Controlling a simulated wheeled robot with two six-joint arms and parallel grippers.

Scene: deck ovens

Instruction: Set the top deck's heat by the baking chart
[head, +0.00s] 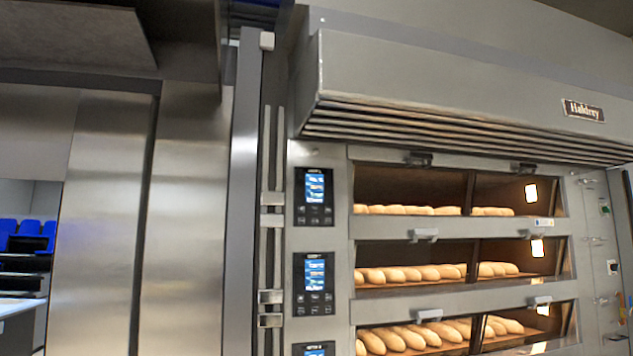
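The deck oven (322,263) stands at the right of the head view, with three decks visible one above another. The top deck (459,191) has a glass front with loaves behind it. Its control panel (314,196) is left of the glass, with a lit blue screen (315,187) over a dark button area; the readings are too small to read. The middle deck's panel (314,284) is below it, and a third panel (314,349) is cut by the bottom edge. I see no baking chart. Neither gripper is in view.
A vented hood (450,90) with a name plate (583,110) juts out above the top deck. Vertical metal rails (270,200) and steel panels (183,220) stand left of the oven. Blue crates (30,230) and a light table surface (18,307) show at far left.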

